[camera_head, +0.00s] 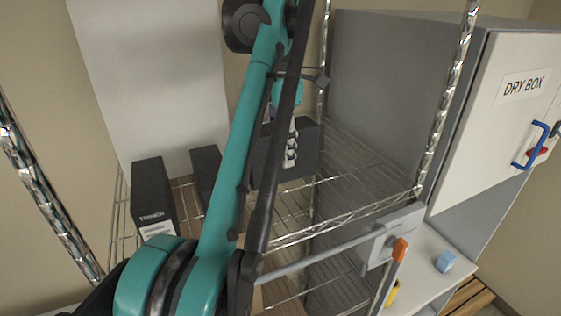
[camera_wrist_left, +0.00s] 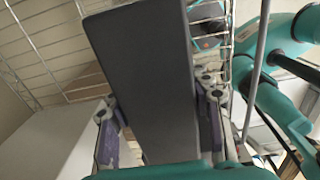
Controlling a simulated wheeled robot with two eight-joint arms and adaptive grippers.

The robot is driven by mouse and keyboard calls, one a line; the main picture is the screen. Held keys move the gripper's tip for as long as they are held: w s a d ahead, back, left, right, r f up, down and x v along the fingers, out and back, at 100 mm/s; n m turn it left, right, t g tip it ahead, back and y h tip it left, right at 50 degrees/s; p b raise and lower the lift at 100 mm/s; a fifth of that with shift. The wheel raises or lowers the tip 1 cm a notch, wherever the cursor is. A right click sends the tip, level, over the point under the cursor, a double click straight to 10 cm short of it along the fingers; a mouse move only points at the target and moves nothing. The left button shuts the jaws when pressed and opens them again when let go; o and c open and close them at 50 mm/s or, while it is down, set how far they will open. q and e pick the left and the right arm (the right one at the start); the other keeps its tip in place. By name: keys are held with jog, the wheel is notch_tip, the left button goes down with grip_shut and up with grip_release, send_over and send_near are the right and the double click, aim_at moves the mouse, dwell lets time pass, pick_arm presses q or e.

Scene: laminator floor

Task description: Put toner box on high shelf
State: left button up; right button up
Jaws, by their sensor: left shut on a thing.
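A dark grey toner box (camera_head: 306,150) is held by my left gripper (camera_head: 291,148) at the back of the wire shelf (camera_head: 360,185). I cannot tell whether its underside touches the wires. In the left wrist view the box (camera_wrist_left: 150,75) fills the middle, between the two fingers of my left gripper (camera_wrist_left: 160,118), which are shut on its sides. My left arm crosses the head view and hides part of the shelf. My right gripper is not in view.
A black box labelled TONER (camera_head: 152,195) and another dark box (camera_head: 205,168) stand to the left. Chrome posts (camera_head: 447,95) frame the rack. A grey cabinet marked DRY BOX (camera_head: 490,110) stands at right. Bare wire shelf shows right of the held box.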

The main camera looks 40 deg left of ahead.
aim_at(280, 161)
pick_arm(q)
jog(key=f, duration=0.3)
jog(key=shift+w+a, duration=0.15)
jog(key=shift+a, duration=0.1)
jog(key=shift+f, duration=0.3)
jog(key=shift+d, duration=0.15)
jog(key=shift+f, duration=0.1)
jog(key=o, duration=1.6)
